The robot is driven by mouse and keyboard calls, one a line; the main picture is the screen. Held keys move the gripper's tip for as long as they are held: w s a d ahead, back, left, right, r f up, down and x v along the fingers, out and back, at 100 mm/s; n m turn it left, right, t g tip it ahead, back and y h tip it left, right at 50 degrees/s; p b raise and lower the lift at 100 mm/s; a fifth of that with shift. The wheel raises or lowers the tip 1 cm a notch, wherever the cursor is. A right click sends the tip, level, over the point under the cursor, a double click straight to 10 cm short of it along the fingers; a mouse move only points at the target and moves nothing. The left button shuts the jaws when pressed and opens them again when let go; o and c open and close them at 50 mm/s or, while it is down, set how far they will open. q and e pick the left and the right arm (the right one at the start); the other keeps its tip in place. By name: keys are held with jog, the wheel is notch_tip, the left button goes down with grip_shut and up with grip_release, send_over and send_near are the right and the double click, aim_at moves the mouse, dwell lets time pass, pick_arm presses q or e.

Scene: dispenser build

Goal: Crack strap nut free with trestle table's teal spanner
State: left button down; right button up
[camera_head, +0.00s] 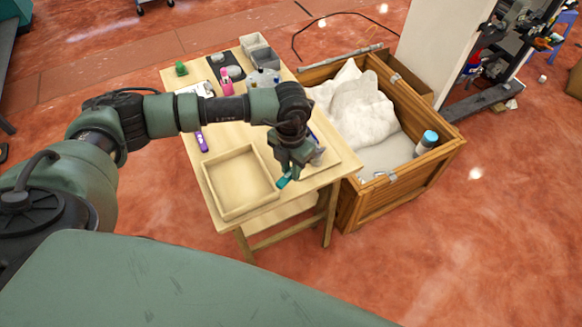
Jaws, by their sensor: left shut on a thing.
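My left gripper (291,170) points down over the near right part of the trestle table (225,220), beside the shallow wooden tray. It is shut on a small teal item (284,182), which looks like the teal spanner; only a short piece shows below the fingers. The wooden crate (390,190) stands right of the table, with metal fittings at its corners. I cannot make out the strap nut. My right gripper is not in view.
The shallow wooden tray (207,193) looks empty. Small items, including a pink bottle (225,82) and grey bins (256,42), stand at the table's back. The crate holds a white bundle (362,110) and a blue-capped can (427,144). The floor at right front is clear.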

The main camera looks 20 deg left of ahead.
pick_arm(q)
jog(key=shift+f+b, duration=0.45)
jog(key=shift+f, duration=0.1)
dwell(0.4)
jog(key=shift+s+d+n, duration=0.2)
jog(key=shift+d+n, duration=0.9)
jog(key=shift+d, duration=0.05)
jog(key=shift+d+n+p, duration=0.35)
jog(key=shift+d+n, duration=0.85)
jog(key=shift+d, duration=0.1)
